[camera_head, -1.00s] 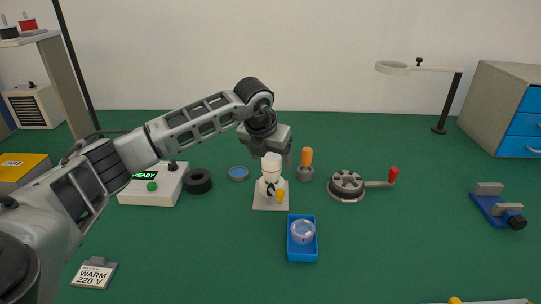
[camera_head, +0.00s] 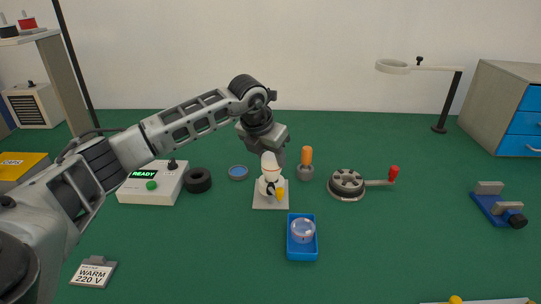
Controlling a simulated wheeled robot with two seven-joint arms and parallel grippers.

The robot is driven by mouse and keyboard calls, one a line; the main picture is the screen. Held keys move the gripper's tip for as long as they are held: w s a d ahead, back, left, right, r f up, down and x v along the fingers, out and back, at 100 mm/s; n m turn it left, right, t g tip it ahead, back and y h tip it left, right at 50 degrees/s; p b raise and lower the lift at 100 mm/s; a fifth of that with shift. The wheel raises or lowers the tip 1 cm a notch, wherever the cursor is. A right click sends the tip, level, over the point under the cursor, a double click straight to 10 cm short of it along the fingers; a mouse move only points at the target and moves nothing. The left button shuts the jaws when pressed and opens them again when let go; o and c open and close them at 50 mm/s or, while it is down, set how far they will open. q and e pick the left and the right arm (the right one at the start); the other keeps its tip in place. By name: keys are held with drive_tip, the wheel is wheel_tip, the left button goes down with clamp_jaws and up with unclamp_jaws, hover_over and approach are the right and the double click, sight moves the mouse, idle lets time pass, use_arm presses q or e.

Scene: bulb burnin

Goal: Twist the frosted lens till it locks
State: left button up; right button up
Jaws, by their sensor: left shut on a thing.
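The frosted lens (camera_head: 269,162) is a white dome on top of a small white bulb body (camera_head: 266,187), with an orange line below the dome. The body stands upright on a pale square base plate (camera_head: 262,204) with a yellow knob at its front. My left gripper (camera_head: 274,152) comes down from above and behind and is shut on the frosted lens; the far finger is partly hidden. My right gripper is not in view.
A tester box reading READY (camera_head: 152,184) and a black ring (camera_head: 197,180) stand left. An orange-handled tool (camera_head: 306,164) stands close right of the gripper, with a red-handled crank wheel (camera_head: 347,184) beyond. A blue tray (camera_head: 303,255) holding a clear round part sits in front.

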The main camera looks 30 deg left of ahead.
use_arm(q)
drive_tip(key=shift+m, duration=0.6)
drive_tip(key=shift+a+m+h, duration=0.1)
drive_tip(key=shift+m+h, duration=0.4)
drive_tip(key=shift+m, duration=0.4)
drive_tip(key=o, duration=1)
drive_tip(key=v, duration=1.6)
drive_tip(key=shift+w, duration=0.2)
drive_tip(key=shift+a, duration=0.1)
